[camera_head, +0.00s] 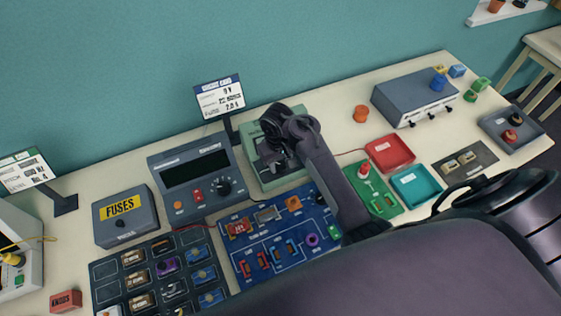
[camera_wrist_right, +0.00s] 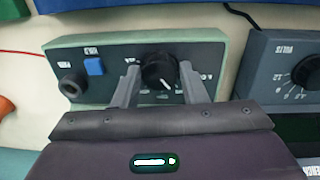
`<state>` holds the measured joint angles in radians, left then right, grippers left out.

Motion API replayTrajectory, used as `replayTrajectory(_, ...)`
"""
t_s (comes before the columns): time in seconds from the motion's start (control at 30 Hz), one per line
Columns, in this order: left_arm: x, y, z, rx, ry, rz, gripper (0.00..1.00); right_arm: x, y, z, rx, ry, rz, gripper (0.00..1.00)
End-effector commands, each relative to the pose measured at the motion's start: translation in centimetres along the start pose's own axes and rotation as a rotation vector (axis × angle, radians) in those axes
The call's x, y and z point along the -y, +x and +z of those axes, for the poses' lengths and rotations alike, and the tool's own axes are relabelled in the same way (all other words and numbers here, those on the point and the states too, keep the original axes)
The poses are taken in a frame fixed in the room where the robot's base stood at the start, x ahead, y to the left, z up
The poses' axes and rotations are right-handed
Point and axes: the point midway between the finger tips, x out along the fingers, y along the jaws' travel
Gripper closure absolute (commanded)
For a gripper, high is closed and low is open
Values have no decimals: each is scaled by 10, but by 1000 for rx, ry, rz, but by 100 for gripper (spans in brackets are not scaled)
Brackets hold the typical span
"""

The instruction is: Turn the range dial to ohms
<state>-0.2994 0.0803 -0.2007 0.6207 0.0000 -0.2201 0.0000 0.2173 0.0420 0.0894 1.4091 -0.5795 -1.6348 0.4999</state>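A green-cased meter (camera_head: 262,184) with a dark front panel stands on the table, right of a grey display unit. In the right wrist view its panel (camera_wrist_right: 110,62) appears upside down, with a black round dial (camera_wrist_right: 160,70) with a white pointer mark. Printed labels surround the dial but are too small to read surely. My right gripper (camera_head: 280,162) reaches over the meter. In the right wrist view its two fingers (camera_wrist_right: 160,76) are apart, one on each side of the dial; I cannot tell whether they touch it. My left gripper is not in view.
The grey display unit (camera_head: 170,196) with its own knob stands close beside the meter. A blue circuit board (camera_head: 240,270) lies in front. A fuse box (camera_head: 105,233), red tray (camera_head: 375,160), teal tray (camera_head: 410,200) and grey power box (camera_head: 395,90) crowd the table.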

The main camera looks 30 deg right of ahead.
Motion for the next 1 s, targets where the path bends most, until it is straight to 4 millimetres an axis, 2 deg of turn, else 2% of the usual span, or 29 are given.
replayTrajectory(0.03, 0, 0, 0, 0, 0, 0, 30, 0, 0, 0, -1, 1, 0, 54)
replayTrajectory(0.13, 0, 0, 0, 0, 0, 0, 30, 0, 0, 0, 0, 1, 0, 43)
replayTrajectory(0.67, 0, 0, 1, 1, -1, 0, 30, 0, 0, 0, 1, 17, 0, 43)
replayTrajectory(0.83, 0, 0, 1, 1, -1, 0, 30, 0, 0, 0, 8, 133, -1, 43)
replayTrajectory(1.0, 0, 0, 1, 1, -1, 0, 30, 1, 0, -1, 20, 344, -1, 43)
